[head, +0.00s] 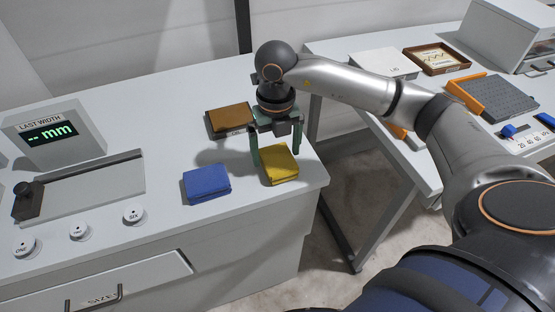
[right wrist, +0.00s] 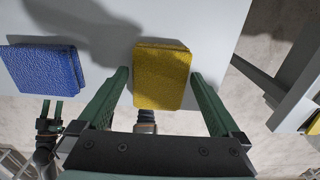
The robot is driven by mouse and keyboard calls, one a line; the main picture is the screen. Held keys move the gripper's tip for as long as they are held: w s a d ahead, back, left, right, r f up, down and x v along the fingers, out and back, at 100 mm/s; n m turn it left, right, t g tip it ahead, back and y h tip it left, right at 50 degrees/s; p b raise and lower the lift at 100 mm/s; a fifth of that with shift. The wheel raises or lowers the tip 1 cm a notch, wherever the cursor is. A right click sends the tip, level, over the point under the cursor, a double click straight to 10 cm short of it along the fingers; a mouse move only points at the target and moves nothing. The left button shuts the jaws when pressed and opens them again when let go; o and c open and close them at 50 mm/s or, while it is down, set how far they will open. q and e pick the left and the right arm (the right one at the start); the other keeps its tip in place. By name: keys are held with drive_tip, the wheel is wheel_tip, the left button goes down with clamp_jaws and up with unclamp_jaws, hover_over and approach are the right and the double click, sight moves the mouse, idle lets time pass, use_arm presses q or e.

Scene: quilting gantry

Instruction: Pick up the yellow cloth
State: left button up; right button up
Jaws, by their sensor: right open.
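The yellow cloth (head: 280,169) is a folded pad lying flat near the right front corner of the white table. My right gripper (head: 274,155) points down over it, open, with its green fingers on either side. In the right wrist view the yellow cloth (right wrist: 162,77) lies between and beyond the open fingers (right wrist: 162,75), with a gap on each side. No contact shows. What looks like my left gripper (right wrist: 50,115) is small at the lower left of the wrist view; its jaw state is unclear.
A blue folded cloth (head: 207,184) lies left of the yellow one. A brown cloth (head: 229,119) lies behind, near a small label. A width display (head: 53,136) and several round buttons are at left. The table's right edge is close to the yellow cloth; a second table (head: 350,50) stands beyond a gap.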

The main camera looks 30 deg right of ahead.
drive_tip(key=shift+f, duration=0.35)
drive_tip(key=shift+c, duration=0.2)
drive_tip(key=c, duration=1)
drive_tip(key=shift+c, duration=0.2)
drive_tip(key=shift+r, duration=0.1)
